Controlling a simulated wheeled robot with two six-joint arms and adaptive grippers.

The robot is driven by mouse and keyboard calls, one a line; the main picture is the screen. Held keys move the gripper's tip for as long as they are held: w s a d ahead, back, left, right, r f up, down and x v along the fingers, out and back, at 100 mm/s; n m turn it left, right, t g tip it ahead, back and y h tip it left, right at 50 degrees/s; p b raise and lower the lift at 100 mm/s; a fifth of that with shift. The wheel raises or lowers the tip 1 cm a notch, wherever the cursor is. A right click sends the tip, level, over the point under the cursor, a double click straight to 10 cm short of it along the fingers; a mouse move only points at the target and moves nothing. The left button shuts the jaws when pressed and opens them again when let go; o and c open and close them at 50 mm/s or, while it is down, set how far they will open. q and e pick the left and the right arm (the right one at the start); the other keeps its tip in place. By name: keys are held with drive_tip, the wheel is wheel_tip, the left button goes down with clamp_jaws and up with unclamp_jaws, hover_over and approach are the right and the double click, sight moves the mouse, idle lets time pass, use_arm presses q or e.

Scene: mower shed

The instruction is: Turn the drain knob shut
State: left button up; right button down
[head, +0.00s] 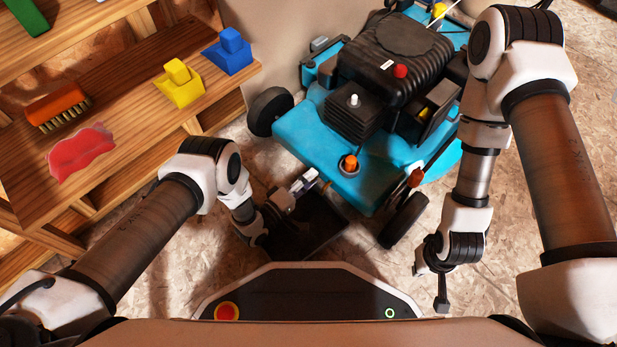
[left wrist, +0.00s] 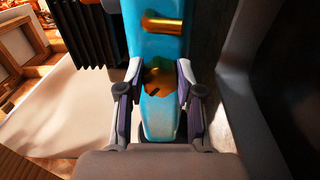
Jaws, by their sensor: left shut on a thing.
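The mower (head: 330,150) is turquoise with a black engine, on the floor ahead of me. In the left wrist view the drain knob (left wrist: 157,82) is a brass piece with a dark slot-like mark, low on the turquoise body. My left gripper (head: 312,182) is at the mower's near lower side; in the left wrist view its two fingers (left wrist: 158,86) are closed on either side of the knob. The head view hides the knob behind that gripper. My right gripper (head: 441,298) hangs down at the lower right, apart from the mower; its jaws are edge-on.
A brass spout (left wrist: 162,25) sticks out beyond the knob. A dark pan (head: 310,232) lies on the floor under my left gripper. A wooden shelf (head: 130,100) at left holds a brush (head: 57,106), a red cloth (head: 80,152), and yellow (head: 179,84) and blue (head: 230,52) pieces.

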use_arm(q)
drive_tip(key=m, duration=0.5)
drive_tip(key=shift+f+m+p, duration=0.15)
drive_tip(key=shift+m+p, duration=0.15)
drive_tip(key=shift+f+m, duration=0.1)
drive_tip(key=shift+m, duration=2.2)
drive_tip(key=o, duration=1.2)
drive_tip(key=shift+c, duration=0.2)
drive_tip(key=shift+a, duration=0.15)
drive_tip(key=v, duration=0.7)
drive_tip(key=shift+s+a, duration=0.1)
drive_tip(key=shift+s, duration=0.05)
